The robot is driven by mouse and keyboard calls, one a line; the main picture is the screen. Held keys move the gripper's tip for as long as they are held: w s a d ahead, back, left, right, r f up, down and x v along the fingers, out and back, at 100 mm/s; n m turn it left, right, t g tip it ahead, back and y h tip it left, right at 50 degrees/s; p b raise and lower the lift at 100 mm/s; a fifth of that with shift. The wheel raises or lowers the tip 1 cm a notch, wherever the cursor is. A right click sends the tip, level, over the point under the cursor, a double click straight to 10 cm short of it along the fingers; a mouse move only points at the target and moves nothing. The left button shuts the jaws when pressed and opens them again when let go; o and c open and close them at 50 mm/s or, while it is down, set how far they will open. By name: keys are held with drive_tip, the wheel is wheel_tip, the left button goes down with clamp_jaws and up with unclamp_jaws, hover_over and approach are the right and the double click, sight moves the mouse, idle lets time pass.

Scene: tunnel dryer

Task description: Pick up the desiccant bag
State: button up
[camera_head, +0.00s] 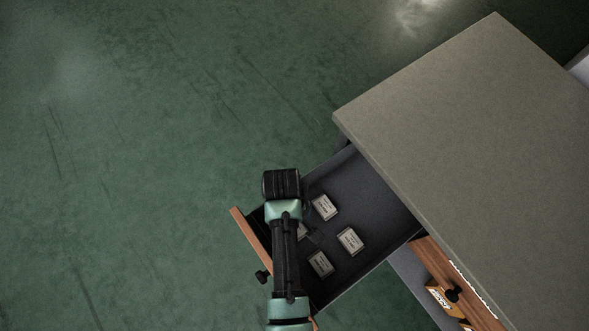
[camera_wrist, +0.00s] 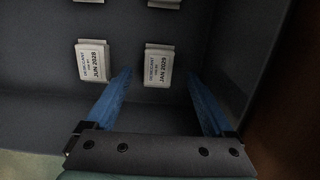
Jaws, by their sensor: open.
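Several small pale desiccant bags lie in an open drawer (camera_head: 365,190). In the head view, one bag (camera_head: 324,207) is near the back side, one (camera_head: 350,241) is to the right, one (camera_head: 321,264) is nearer me, and another (camera_head: 303,231) is partly hidden by my arm. In the wrist view, my gripper (camera_wrist: 158,78) is open with blue fingers. A bag marked JAN 2029 (camera_wrist: 158,66) shows between the fingertips, untouched as far as I see. A bag marked JUN 2028 (camera_wrist: 93,60) is left of the left finger. Two more are cut off at the top edge.
The drawer's dark walls surround the bags, with a wooden front (camera_head: 252,240) at the left. A grey-topped cabinet (camera_head: 470,130) stands to the right. A second wooden-fronted drawer (camera_head: 458,285) with boxes below is at the lower right. Green floor is clear at left.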

drive_tip(key=f, duration=0.3)
drive_tip(key=shift+d+f, duration=0.1)
drive_tip(key=shift+d, duration=0.1)
drive_tip(key=shift+c, duration=0.3)
clamp_jaws()
